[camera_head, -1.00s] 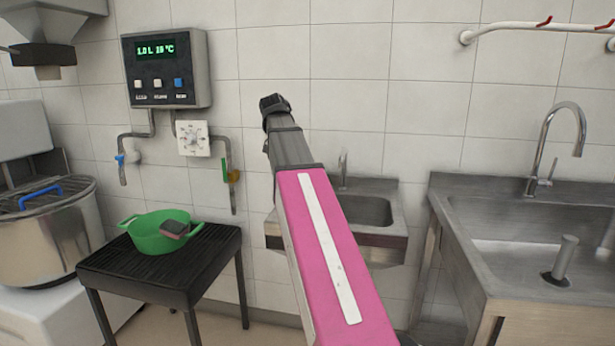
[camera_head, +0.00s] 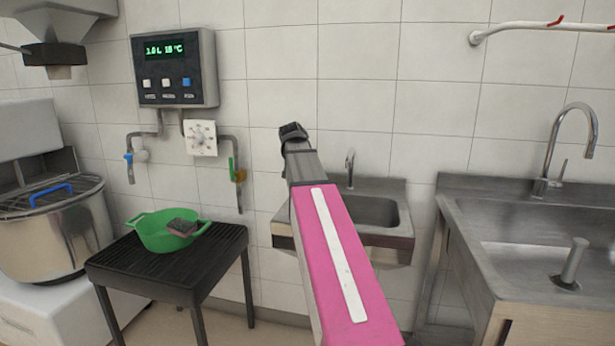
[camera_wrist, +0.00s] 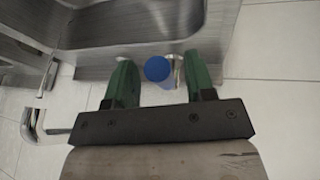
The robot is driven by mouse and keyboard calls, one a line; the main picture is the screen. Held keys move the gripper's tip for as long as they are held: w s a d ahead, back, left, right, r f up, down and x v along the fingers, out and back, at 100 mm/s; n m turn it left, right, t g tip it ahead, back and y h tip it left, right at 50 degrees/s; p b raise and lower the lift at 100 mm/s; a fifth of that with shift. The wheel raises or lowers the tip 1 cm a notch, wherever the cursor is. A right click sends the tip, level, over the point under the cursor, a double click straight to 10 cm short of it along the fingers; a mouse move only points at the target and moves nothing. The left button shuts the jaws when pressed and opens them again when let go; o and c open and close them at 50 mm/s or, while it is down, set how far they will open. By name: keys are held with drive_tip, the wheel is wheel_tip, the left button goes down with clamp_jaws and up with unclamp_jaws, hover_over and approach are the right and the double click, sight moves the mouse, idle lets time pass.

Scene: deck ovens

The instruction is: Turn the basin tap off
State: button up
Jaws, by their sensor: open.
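The small wall basin (camera_head: 372,210) stands behind my arm, its left part hidden. Its slim chrome tap (camera_head: 350,170) rises at the back edge. My gripper (camera_head: 292,131) is up and left of that tap, its fingers not clear in the head view. In the wrist view my gripper (camera_wrist: 160,85) is open, with green fingers apart. A round blue cap (camera_wrist: 158,69) shows between them, with a chrome piece (camera_wrist: 178,70) beside it, at the edge of the steel basin (camera_wrist: 130,22). Contact with the fingers cannot be told. No running water can be made out.
A large steel sink (camera_head: 465,235) with a tall curved tap (camera_head: 552,150) stands at right. At left, a black stand (camera_head: 160,265) holds a green pot (camera_head: 165,232). Wall pipes with a green lever (camera_head: 232,168) hang under a control box (camera_head: 175,68).

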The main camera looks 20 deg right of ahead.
clamp_jaws()
drive_tip(key=shift+s+d+n+t, duration=0.4)
drive_tip(key=shift+s+d+n, duration=0.4)
drive_tip(key=shift+d+n, duration=0.25)
drive_tip(key=shift+a, duration=0.1)
unclamp_jaws()
drive_tip(key=v, duration=1)
drive_tip(key=shift+r, duration=0.45)
